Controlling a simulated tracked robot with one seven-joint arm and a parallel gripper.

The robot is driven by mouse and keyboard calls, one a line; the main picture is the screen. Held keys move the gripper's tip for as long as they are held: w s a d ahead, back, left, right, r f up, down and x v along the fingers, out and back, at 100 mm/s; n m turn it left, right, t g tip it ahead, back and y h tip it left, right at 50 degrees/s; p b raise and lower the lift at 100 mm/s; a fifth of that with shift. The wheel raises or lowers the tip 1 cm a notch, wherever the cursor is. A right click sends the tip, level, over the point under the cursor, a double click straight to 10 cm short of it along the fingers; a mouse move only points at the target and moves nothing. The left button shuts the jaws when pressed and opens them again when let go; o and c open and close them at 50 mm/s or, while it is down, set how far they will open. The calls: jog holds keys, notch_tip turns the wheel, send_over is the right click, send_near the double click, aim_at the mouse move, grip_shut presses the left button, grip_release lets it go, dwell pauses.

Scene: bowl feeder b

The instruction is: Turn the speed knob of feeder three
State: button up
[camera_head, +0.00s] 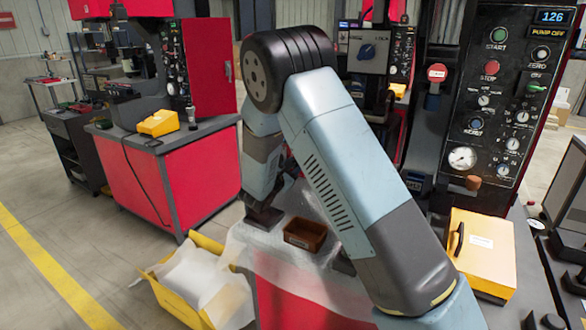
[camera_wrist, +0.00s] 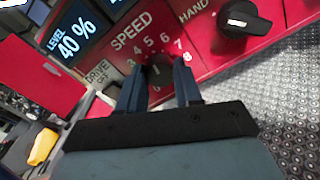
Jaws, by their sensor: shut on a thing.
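In the wrist view, the dark round speed knob (camera_wrist: 158,74) sits on a red panel below the white word SPEED, with a ring of printed numbers around it. My gripper (camera_wrist: 158,70) has one finger on each side of the knob and is shut on it. The fingers hide part of the number ring, and I cannot read the knob's pointer surely. A display (camera_wrist: 72,35) on the panel reads LEVEL 40 %. In the head view my arm fills the middle, and the gripper and knob do not show.
A black HAND selector (camera_wrist: 243,18) and a DRIVE switch (camera_wrist: 97,76) flank the knob. A grey studded surface (camera_wrist: 285,90) lies at right. In the head view, a brown bin (camera_head: 305,236), a yellow handled box (camera_head: 482,252) and a yellow crate (camera_head: 172,292) surround my arm.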

jog(key=shift+s+f+m, duration=0.1)
jog(key=shift+m, duration=0.2)
jog(key=o, duration=1)
jog(key=shift+o, duration=0.2)
jog(key=v, duration=1.3)
jog(key=shift+s+a, duration=0.2)
jog(key=shift+s, duration=0.15)
